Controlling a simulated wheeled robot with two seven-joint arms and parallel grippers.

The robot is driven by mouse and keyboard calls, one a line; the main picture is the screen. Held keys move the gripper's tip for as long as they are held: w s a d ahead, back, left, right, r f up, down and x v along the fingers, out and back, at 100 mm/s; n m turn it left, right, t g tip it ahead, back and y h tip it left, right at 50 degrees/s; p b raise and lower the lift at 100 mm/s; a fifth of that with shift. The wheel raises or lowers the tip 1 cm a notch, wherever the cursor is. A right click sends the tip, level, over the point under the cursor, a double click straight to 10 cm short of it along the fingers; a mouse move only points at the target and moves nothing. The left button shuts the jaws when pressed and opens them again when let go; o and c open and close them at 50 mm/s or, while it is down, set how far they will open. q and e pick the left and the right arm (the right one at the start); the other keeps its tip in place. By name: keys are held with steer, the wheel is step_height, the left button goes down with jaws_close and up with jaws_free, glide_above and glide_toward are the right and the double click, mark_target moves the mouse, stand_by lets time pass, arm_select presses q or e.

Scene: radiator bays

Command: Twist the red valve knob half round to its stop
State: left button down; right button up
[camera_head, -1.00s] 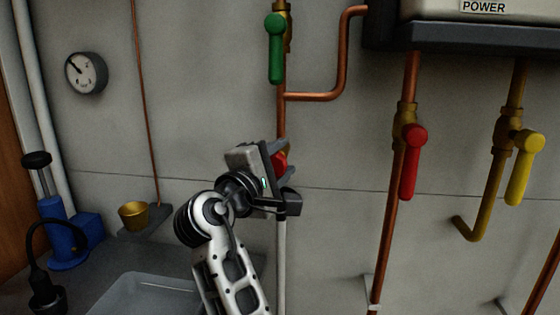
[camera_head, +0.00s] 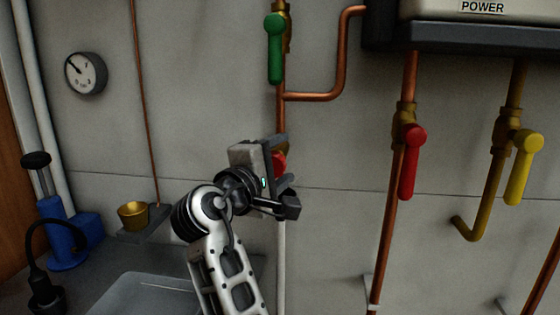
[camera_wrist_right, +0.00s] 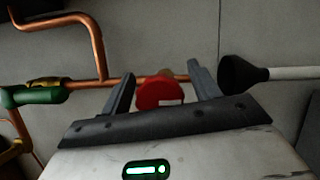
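The red valve knob (camera_head: 280,161) sits on the vertical copper pipe below the green lever, partly hidden by my right gripper. It shows more fully in the right wrist view (camera_wrist_right: 160,92), as a red rounded knob on a brass stem. My right gripper (camera_head: 281,163) is at the knob, with one finger above it and one below. In the right wrist view the open fingers (camera_wrist_right: 162,88) stand on either side of the knob, with a gap to each. My left gripper is in neither view.
A green lever (camera_head: 275,48) is above on the same pipe. A red lever (camera_head: 412,165) and a yellow lever (camera_head: 525,168) hang at right under the heater box (camera_head: 470,38). A gauge (camera_head: 86,73), brass cup (camera_head: 133,215), blue pump (camera_head: 62,235) and tray (camera_head: 145,292) are at left.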

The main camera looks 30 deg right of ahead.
steer(key=r+b+v, duration=0.1)
steer(key=b+v, duration=0.1)
steer(key=v, duration=1.4)
steer(key=shift+f, duration=0.45)
